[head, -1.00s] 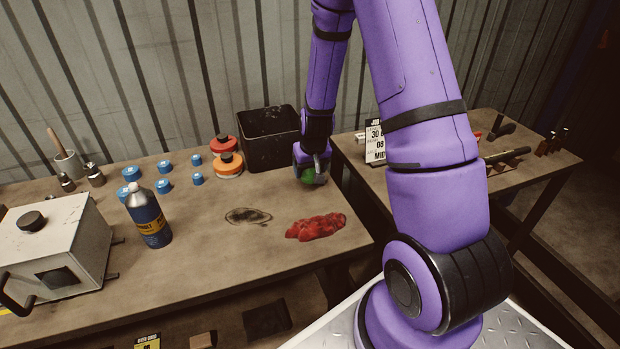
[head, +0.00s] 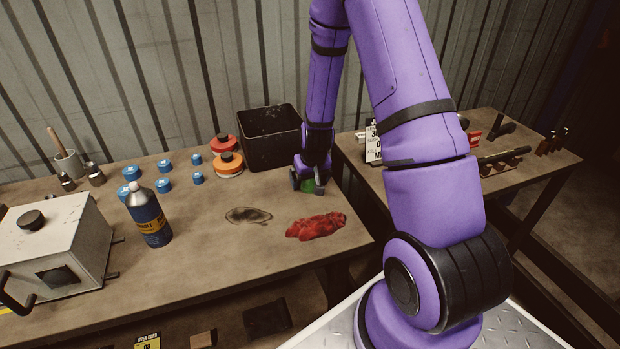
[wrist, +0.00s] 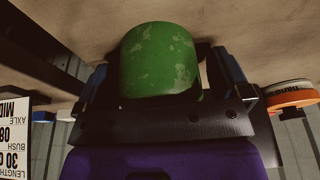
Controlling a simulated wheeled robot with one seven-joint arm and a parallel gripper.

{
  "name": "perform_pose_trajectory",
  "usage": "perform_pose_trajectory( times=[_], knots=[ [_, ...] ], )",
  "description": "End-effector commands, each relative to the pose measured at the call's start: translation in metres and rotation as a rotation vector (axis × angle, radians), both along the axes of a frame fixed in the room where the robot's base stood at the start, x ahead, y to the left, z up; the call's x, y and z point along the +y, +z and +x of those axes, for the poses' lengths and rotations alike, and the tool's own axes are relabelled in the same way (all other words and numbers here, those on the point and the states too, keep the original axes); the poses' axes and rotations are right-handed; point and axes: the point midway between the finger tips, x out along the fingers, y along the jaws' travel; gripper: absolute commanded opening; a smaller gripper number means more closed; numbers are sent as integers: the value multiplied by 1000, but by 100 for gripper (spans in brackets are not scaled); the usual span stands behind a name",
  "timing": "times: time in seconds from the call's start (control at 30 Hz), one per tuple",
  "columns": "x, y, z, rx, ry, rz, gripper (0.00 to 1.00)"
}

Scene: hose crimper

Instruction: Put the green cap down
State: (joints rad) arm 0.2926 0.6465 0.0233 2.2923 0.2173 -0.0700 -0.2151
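The green cap (head: 308,186) is at the right end of the workbench, low at the bench top and partly hidden by my gripper (head: 307,183). In the wrist view the scuffed green cap (wrist: 160,60) stands between the two fingers of my gripper. The fingers are spread, with a gap showing on each side of the cap. The cap's contact with the bench is hard to see.
A black bin (head: 268,140) stands just behind and left of my gripper. Red rags (head: 316,226) lie in front. Orange and red discs (head: 228,164), several blue caps (head: 163,186) and a blue bottle (head: 149,218) are farther left. A second table (head: 530,165) is at right.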

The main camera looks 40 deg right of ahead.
Motion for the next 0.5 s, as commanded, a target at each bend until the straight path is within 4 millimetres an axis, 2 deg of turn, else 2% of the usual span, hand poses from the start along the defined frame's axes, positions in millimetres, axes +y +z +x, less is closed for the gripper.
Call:
perform_pose_trajectory(
  times=[0.27,0.5],
  knots=[
    [0,10,-1,-1,0,0,95],
    [3,44,-10,-4,2,-2,95]
  ],
)
